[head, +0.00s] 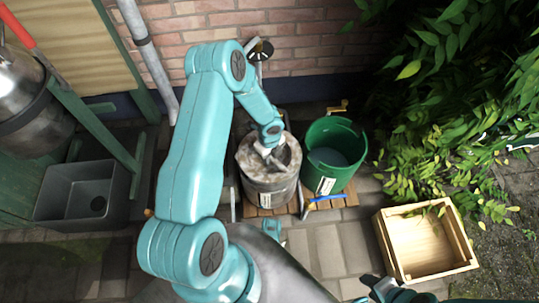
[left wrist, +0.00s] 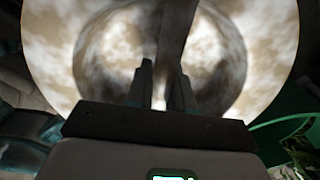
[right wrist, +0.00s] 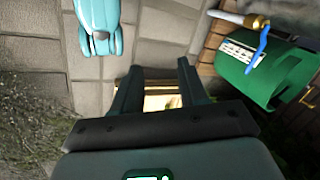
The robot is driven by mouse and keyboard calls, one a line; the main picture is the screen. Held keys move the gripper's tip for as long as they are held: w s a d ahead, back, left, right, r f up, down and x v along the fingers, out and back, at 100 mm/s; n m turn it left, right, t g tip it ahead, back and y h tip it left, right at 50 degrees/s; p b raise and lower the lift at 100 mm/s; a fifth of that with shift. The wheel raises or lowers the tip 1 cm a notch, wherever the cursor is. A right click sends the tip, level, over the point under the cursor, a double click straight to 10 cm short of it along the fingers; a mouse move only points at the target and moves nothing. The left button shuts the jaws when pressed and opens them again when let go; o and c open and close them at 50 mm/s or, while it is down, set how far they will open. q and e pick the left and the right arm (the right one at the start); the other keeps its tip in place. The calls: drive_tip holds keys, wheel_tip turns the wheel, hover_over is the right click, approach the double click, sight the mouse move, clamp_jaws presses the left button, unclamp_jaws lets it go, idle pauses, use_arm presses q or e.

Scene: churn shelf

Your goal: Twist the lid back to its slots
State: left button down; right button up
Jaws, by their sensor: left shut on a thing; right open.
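The churn (head: 268,192) is a mottled grey-brown round vessel with a white label, standing on a wooden pallet by the brick wall. Its round lid (head: 246,155) is on top, partly hidden by my arm. In the left wrist view the mottled lid (left wrist: 55,40) fills the frame, with an upright handle bar (left wrist: 174,40) across its middle. My left gripper (head: 277,162) is shut on this handle; its fingers show in the left wrist view (left wrist: 165,75). Slots on the rim cannot be made out. My right gripper (head: 379,287) is open and empty, low at the front.
A green bucket (head: 345,175) stands close to the churn's right. An open wooden crate (head: 412,275) is on the paving at right. A grey basin (head: 55,215) and a metal vessel (head: 25,125) are at left. Leafy plants (head: 440,110) crowd the right side.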

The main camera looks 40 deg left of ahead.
use_arm(q)
drive_tip(key=shift+m, duration=0.4)
drive_tip(key=c, duration=0.9)
unclamp_jaws()
